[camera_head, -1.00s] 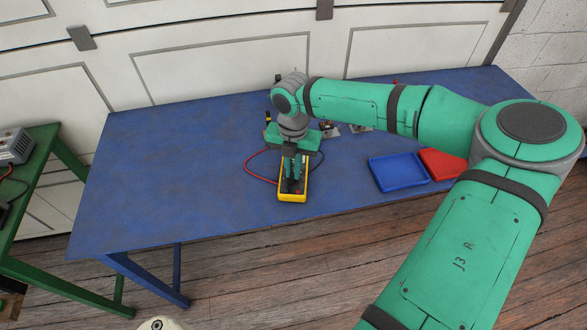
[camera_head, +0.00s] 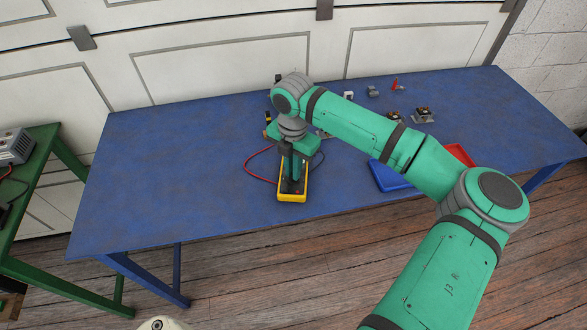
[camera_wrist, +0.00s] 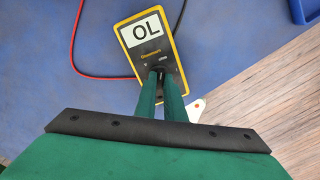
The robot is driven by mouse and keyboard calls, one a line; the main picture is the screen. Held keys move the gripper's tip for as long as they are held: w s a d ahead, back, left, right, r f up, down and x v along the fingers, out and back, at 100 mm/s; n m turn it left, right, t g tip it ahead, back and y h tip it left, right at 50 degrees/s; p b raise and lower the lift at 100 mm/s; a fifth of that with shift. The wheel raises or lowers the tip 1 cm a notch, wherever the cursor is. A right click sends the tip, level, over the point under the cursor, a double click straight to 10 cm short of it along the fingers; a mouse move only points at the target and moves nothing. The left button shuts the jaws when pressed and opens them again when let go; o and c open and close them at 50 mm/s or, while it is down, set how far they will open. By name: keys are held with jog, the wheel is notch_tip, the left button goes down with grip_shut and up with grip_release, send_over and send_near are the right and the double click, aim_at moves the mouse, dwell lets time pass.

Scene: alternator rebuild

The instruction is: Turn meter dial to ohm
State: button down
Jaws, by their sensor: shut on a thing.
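The yellow-rimmed meter (camera_head: 292,197) lies on the blue table near its front edge. In the wrist view the meter (camera_wrist: 128,62) shows "OL" on its white display (camera_wrist: 147,29). My gripper (camera_head: 296,178) points down over the meter. In the wrist view its two green fingers (camera_wrist: 161,76) are close together at the dial, shut on it. The fingers hide most of the dial, so I cannot read where its pointer stands.
A red lead (camera_head: 262,165) and a black lead curve over the table (camera_head: 160,180) beside the meter. A blue tray (camera_head: 387,178) and a red tray (camera_head: 461,154) lie to the right. Several small parts (camera_head: 422,114) stand at the back right. The table's left half is clear.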

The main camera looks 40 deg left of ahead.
dwell(0.3)
jog(key=c, duration=1.8)
grip_release()
jog(key=shift+c, duration=0.2)
jog(key=shift+r, duration=0.1)
notch_tip(320, 180, up, 11)
jog(key=shift+f, duration=0.2)
jog(key=shift+w, duration=0.2)
